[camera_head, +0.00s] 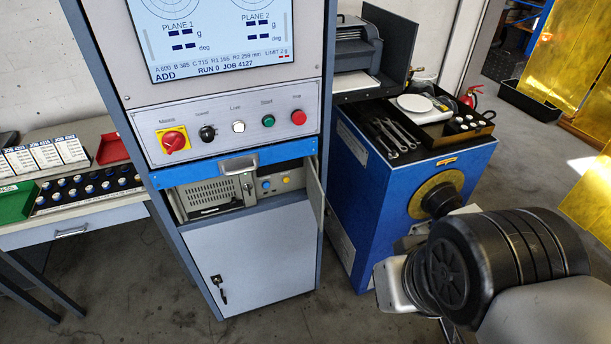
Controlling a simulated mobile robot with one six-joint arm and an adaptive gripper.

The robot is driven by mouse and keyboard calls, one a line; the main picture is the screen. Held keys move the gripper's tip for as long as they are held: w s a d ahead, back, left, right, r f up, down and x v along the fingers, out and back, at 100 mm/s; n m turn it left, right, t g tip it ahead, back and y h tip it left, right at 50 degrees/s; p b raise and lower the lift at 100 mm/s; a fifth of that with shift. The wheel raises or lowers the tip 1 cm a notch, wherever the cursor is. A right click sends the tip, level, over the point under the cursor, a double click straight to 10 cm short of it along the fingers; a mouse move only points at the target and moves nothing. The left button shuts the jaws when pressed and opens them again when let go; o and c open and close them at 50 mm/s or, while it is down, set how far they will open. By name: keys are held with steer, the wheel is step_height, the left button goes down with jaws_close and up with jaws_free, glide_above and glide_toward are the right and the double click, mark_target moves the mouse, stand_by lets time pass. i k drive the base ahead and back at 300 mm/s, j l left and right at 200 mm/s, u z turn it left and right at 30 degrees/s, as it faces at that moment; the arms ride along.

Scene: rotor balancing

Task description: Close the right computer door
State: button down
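The right computer door (316,190) stands open at the right side of the computer bay in the tall grey-blue cabinet. It swings outward and shows nearly edge-on as a narrow grey panel. Inside the open bay is the computer (218,193), with a vented front, beside a unit with blue and yellow buttons (276,184). My arm, with a black ribbed joint, fills the lower right, to the right of the door and apart from it in the picture. My gripper cannot be made out.
A blue cart (358,205) with wrenches (395,135) on top stands close to the right of the door. Below the bay is a shut lower door (252,262) with a key. A side table (75,224) stands left. Bare floor lies in front.

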mark_target(314, 191)
steer(key=i+l+u, duration=0.25)
steer(key=u, duration=0.2)
steer(key=i+l+u, duration=0.15)
steer(key=l+u, duration=0.15)
steer(key=u, duration=0.2)
steer(key=i+l+u, duration=0.15)
steer(key=l+u, duration=0.3)
steer(key=i+l, duration=0.1)
steer(key=l, duration=0.35)
steer(key=i+l, duration=0.1)
steer(key=l, duration=0.4)
steer(key=k+j+z, duration=0.3)
steer(key=i, duration=0.05)
